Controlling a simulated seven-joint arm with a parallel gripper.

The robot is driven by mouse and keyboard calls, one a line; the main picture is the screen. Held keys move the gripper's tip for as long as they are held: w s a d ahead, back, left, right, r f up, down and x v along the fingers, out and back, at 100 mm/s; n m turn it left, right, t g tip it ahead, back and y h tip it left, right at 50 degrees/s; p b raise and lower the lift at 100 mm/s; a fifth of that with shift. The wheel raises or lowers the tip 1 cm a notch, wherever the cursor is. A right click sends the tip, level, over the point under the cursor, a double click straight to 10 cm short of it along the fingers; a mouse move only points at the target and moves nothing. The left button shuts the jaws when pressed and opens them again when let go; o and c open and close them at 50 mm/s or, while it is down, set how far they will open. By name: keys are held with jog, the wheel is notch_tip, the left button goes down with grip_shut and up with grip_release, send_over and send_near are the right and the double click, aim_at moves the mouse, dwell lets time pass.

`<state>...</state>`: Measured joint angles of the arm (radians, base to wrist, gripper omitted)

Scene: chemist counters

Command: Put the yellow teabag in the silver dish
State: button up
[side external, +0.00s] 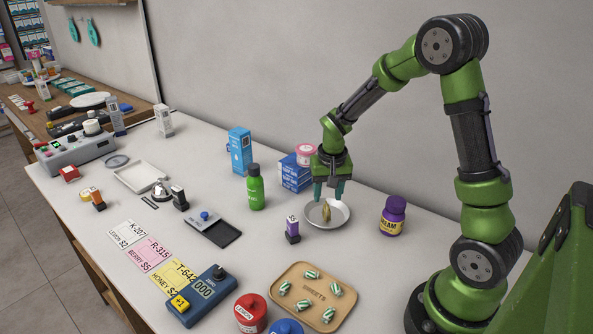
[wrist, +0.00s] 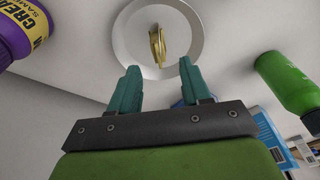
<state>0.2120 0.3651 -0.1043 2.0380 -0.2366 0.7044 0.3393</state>
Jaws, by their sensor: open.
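The yellow teabag (side external: 326,211) lies inside the silver dish (side external: 343,217) on the white counter. In the wrist view the teabag (wrist: 157,46) rests in the middle of the round dish (wrist: 125,45), clear of its rim. My gripper (side external: 330,194) is just above the back part of the dish, pointing down. In the wrist view my gripper (wrist: 157,85) has its two teal fingers spread apart, with nothing between them. The teabag is apart from both fingertips.
A purple cream jar (side external: 392,216) stands right of the dish and a green bottle (side external: 255,188) left of it. Blue boxes (side external: 296,172) stand close behind my gripper. A small purple stamp (side external: 292,229) and a tray of sweets (side external: 290,318) are in front.

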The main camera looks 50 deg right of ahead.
aim_at(329, 208)
notch_tip(329, 208, up, 3)
jog(key=shift+r, duration=0.2)
jog(key=shift+s+a+f, duration=0.2)
jog(key=shift+s+a, duration=0.35)
jog(key=shift+s, duration=0.15)
jog(key=s+a+r+n+t+y, duration=0.3)
jog(key=s+a+r+n+t, duration=0.2)
jog(key=s+a+r, duration=0.7)
jog(key=a+r+t, duration=0.1)
jog(key=a+r, duration=0.2)
jog(key=shift+r, duration=0.35)
